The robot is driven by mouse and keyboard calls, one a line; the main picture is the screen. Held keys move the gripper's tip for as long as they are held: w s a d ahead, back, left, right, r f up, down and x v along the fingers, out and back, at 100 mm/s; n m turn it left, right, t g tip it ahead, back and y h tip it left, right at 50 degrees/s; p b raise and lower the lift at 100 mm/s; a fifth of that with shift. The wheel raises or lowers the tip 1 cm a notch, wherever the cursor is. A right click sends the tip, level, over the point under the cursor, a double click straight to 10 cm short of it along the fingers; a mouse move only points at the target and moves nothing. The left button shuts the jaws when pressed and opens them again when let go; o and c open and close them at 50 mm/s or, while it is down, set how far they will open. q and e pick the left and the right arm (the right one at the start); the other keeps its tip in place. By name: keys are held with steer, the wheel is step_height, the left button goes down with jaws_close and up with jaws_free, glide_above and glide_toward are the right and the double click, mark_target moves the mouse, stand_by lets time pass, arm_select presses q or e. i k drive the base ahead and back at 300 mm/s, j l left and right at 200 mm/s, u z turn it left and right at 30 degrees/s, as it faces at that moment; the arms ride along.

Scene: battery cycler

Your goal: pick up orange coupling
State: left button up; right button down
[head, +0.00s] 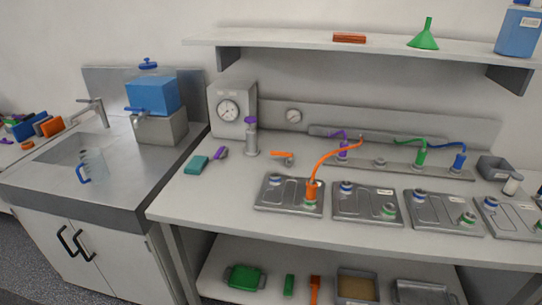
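The orange coupling (312,190) sits upright at the near right corner of the leftmost metal plate (268,205), above a green-ringed port. An orange hose (330,160) arches from its top up and right to the rail at the back of the bench. Neither of my grippers is in view.
Several metal plates with ringed ports line the bench front. A small orange-handled fitting (283,155) and a grey gauge box (233,108) are behind left. A shelf (290,42) hangs above the back. The bench's left front (205,200) is clear.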

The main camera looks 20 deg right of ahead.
mark_target(312, 185)
steer(key=z, duration=1.4)
steer(key=j+z, duration=0.25)
steer(key=j, duration=0.3)
steer(key=j+z, duration=0.25)
steer(key=j, duration=0.3)
steer(key=k+j+z, duration=0.2)
steer(key=j, duration=0.35)
steer(key=i+j, duration=0.05)
